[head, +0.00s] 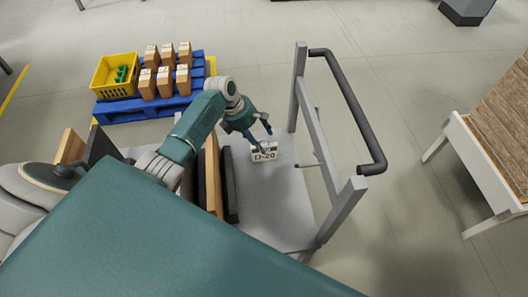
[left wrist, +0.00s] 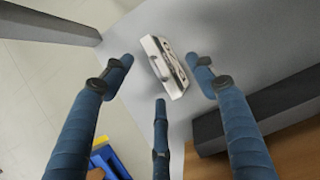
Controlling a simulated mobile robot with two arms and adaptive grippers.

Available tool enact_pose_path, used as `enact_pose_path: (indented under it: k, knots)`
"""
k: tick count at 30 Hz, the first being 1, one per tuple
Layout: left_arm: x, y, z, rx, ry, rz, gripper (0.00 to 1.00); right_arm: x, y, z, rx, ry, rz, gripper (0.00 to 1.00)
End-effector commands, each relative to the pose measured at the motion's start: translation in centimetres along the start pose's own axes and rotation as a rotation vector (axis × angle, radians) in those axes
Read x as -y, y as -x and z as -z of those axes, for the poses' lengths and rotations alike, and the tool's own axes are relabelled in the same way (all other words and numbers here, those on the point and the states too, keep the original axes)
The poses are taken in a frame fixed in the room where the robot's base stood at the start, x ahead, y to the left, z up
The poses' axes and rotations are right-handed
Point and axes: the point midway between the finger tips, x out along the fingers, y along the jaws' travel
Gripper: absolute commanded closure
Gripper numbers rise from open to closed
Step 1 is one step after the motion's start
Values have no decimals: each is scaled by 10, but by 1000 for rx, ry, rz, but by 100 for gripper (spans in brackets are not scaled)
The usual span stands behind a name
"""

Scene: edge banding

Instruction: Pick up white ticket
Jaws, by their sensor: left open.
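The white ticket (head: 265,155) is a small white block with dark lettering that seems to read "D-20". It sits on the grey cart bed (head: 283,205). My left gripper (head: 262,138) is open just above and behind it in the head view. In the left wrist view the ticket (left wrist: 165,67) lies between and ahead of the spread fingers of the open gripper (left wrist: 160,85), and no finger visibly grips it. My right gripper is not in view.
Dark and brown boards (head: 229,185) stand on the cart left of the ticket. The cart's grey frame and black handle (head: 350,105) rise on the right. A blue pallet (head: 125,110) with boxes and a yellow crate (head: 104,77) is behind left. A slatted table (head: 500,120) stands right.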

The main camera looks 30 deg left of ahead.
Motion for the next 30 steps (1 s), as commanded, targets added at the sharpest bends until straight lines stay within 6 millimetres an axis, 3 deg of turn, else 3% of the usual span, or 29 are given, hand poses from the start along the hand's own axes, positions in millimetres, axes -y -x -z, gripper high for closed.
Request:
enact_pose_path:
  k: [13, 22, 27, 30]
  knots:
    - [-5, -52, 3, -1, -2, -1, 42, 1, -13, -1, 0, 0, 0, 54]
    - [-6, -55, 2, 0, -3, -2, 42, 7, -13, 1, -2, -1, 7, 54]
    - [-5, -55, 3, 0, -3, -2, 74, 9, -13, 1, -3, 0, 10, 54]
    - [-5, -55, 3, -1, -2, -2, 79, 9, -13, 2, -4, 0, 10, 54]
